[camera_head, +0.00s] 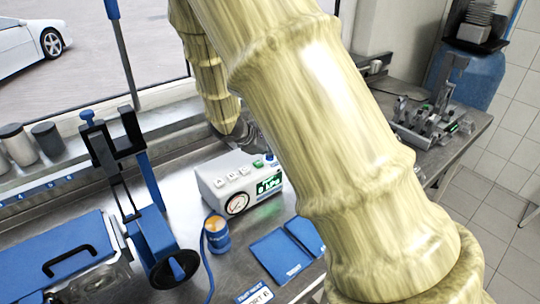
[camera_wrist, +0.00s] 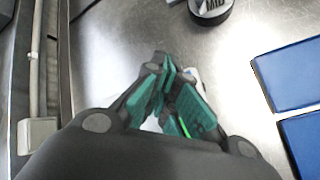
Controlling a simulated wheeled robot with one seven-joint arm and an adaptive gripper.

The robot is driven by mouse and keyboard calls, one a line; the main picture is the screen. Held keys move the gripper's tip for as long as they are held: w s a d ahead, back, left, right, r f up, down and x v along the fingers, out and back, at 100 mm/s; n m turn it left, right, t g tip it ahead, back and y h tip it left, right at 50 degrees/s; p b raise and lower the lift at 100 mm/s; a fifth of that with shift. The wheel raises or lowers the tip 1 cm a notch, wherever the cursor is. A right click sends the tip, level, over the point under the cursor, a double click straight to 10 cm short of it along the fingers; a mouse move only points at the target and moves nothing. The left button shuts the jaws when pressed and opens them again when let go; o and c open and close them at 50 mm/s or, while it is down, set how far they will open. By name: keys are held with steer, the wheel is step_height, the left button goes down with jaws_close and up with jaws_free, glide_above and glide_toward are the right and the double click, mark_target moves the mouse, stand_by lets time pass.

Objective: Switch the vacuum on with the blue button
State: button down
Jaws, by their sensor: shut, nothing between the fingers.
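The vacuum unit (camera_head: 238,187) is a white box on the steel bench in the head view. It has a round gauge (camera_head: 237,203), a lit green display (camera_head: 269,185) and a row of buttons on top. A small blue button (camera_head: 270,157) is at the right end of that row. My gripper (camera_head: 243,133) is just behind the box, partly hidden by my arm and the box. In the wrist view my gripper's green-padded fingers (camera_wrist: 172,92) are shut with nothing held. A bit of white shows behind them. I cannot tell whether they touch the box.
A blue-and-orange can (camera_head: 217,236) stands in front of the box, and blue pads (camera_head: 280,256) lie at its right. A blue case (camera_head: 60,258) and a black-and-blue stand (camera_head: 128,150) are at left. A metal fixture (camera_head: 430,122) sits at the back right.

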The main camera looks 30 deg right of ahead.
steer(key=shift+r, duration=0.1)
steer(key=shift+r+p, duration=2.15)
steer(key=shift+r, duration=0.75)
